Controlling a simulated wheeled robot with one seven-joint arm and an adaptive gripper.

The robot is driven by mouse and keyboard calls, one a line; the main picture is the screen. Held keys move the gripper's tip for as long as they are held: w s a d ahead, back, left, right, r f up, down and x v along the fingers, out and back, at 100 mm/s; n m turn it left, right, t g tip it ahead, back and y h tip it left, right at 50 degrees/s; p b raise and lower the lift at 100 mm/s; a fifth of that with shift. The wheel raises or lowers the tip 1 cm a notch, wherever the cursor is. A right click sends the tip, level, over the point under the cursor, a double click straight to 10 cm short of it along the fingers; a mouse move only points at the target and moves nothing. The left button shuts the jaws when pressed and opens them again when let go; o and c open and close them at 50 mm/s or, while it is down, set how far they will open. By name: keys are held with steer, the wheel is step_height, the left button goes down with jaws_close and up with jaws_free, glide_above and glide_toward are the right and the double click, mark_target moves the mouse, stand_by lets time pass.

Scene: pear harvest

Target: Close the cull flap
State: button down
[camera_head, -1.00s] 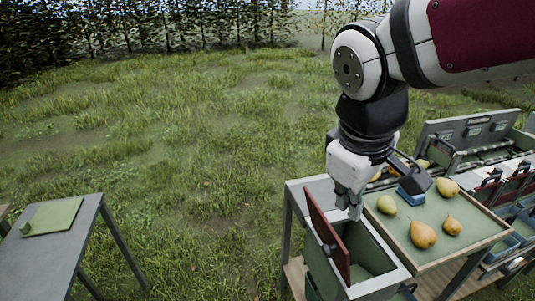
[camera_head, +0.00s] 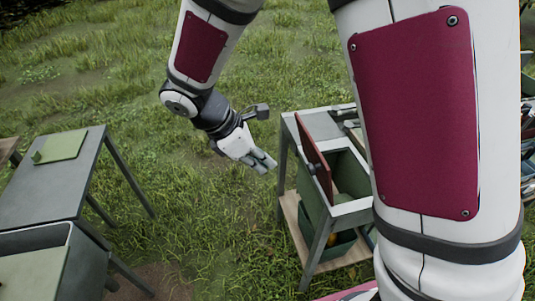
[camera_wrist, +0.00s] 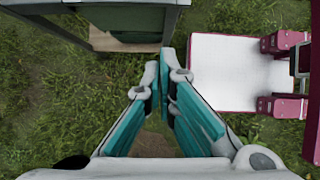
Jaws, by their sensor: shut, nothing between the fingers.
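The cull flap (camera_head: 313,155) is a dark red panel with a dark handle on it. It stands up steeply, open, at the left side of the green bin (camera_head: 352,219), whose opening shows beside it. My gripper (camera_head: 270,163) is shut and empty, left of the flap and apart from it, over the grass. In the wrist view the fingers (camera_wrist: 164,72) with teal pads come together at the tips. The flap cannot be made out in the wrist view.
The bin sits in a grey metal stand (camera_head: 322,237) with a wooden lower shelf. A grey table (camera_head: 48,195) with a green board stands at left, and a dark crate (camera_head: 32,270) at lower left. Grass between them is free. My arm hides much of the right side.

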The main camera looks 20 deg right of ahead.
steer(key=d+f+p, duration=0.2)
steer(key=d+f, duration=0.3)
steer(key=d, duration=0.3)
steer(key=shift+f, duration=0.4)
steer(key=shift+w+d, duration=0.1)
steer(key=shift+d+r, duration=0.1)
